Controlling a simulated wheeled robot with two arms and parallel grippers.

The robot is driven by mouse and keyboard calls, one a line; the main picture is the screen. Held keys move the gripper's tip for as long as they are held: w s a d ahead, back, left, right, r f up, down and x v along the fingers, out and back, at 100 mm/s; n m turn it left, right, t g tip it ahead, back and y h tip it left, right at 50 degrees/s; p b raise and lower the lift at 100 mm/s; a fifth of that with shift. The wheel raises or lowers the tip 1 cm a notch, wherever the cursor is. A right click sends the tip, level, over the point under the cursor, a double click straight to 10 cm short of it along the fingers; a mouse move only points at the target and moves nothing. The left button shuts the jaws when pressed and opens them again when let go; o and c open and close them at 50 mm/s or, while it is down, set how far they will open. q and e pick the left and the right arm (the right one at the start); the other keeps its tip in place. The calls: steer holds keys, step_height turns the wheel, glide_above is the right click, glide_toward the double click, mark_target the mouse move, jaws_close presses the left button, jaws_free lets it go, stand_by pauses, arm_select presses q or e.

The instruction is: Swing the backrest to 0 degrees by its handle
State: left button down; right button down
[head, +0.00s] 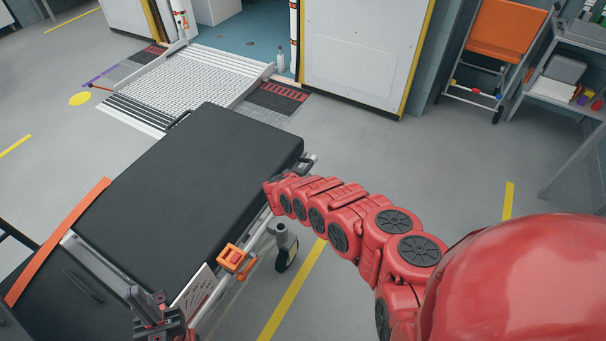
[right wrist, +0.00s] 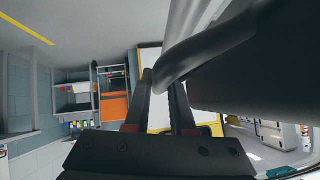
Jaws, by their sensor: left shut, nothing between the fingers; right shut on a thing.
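The backrest (head: 205,190) is a wide black padded panel on the stretcher in the head view. Its exact angle is hard to tell. My right arm reaches in from the right to its right edge, where the gripper itself is hidden. In the right wrist view my right gripper (right wrist: 165,95) is shut on a dark curved bar, the handle (right wrist: 205,52), beside the dark underside or edge of a panel. My left gripper (head: 160,316) is at the bottom of the head view, beside the stretcher's near end, shut and empty.
An orange strap or rail (head: 62,235) crosses the stretcher at the left. An orange block (head: 232,258) and a caster wheel (head: 285,248) are on its right side. A ramp (head: 190,80) lies beyond. The floor to the right is clear up to an orange chair (head: 505,30).

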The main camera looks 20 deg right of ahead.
steer(key=shift+d+f, duration=0.1)
steer(key=shift+f, duration=0.45)
steer(key=shift+s+f+b, duration=0.1)
steer(key=shift+b, duration=0.3)
steer(key=shift+s+f, duration=0.15)
steer(key=shift+f, duration=0.1)
steer(key=c, duration=1)
jaws_free()
steer(key=shift+f, duration=0.1)
steer(key=shift+o, duration=1.2)
steer(key=shift+w, duration=0.2)
steer(key=shift+r, duration=0.2)
